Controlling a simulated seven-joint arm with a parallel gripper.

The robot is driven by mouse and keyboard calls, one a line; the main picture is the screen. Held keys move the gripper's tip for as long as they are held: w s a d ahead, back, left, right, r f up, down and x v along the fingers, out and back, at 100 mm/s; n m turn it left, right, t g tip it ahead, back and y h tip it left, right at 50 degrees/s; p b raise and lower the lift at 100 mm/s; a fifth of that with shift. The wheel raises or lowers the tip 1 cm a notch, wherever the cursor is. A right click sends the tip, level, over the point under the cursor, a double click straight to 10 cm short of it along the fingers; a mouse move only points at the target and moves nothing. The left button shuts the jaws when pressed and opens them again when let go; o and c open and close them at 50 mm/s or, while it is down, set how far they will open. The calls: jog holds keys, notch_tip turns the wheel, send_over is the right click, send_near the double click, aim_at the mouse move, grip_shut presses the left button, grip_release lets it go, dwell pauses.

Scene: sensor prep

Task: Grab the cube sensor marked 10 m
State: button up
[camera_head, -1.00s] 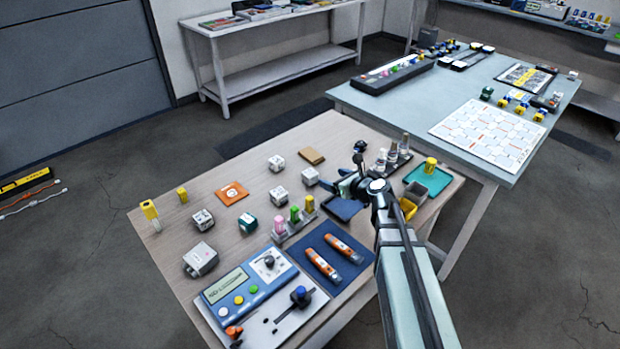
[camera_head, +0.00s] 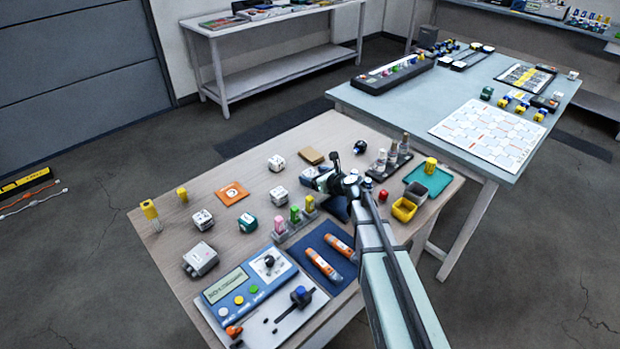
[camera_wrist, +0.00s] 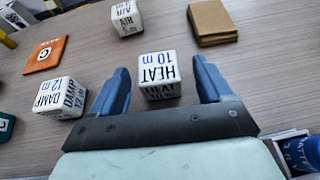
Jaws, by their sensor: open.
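The white cube sensor marked "HEAT 10 m" (camera_wrist: 158,75) sits on the wooden table between my open fingers in the wrist view. Its top and front faces show, and a gap is visible on each side of it. In the head view the cube (camera_head: 308,173) is partly covered by my gripper (camera_head: 322,178). My gripper (camera_wrist: 160,82) is open, with its two blue fingers on either side of the cube. A cube marked "DAMP 12 m" (camera_wrist: 60,97) sits to the left, and one marked "AIR" (camera_wrist: 127,17) sits farther back.
A brown block (camera_wrist: 213,22) lies behind right of the 10 m cube. An orange card (camera_wrist: 46,54) lies at the left. In the head view, a vial rack (camera_head: 390,160), a yellow bin (camera_head: 404,209) and a blue mat (camera_head: 318,236) with orange pens lie around my arm.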

aim_at(307, 173)
jog(key=x, duration=0.4)
jog(key=shift+w+a, duration=0.1)
jog(key=shift+a, duration=0.1)
jog(key=c, duration=1.1)
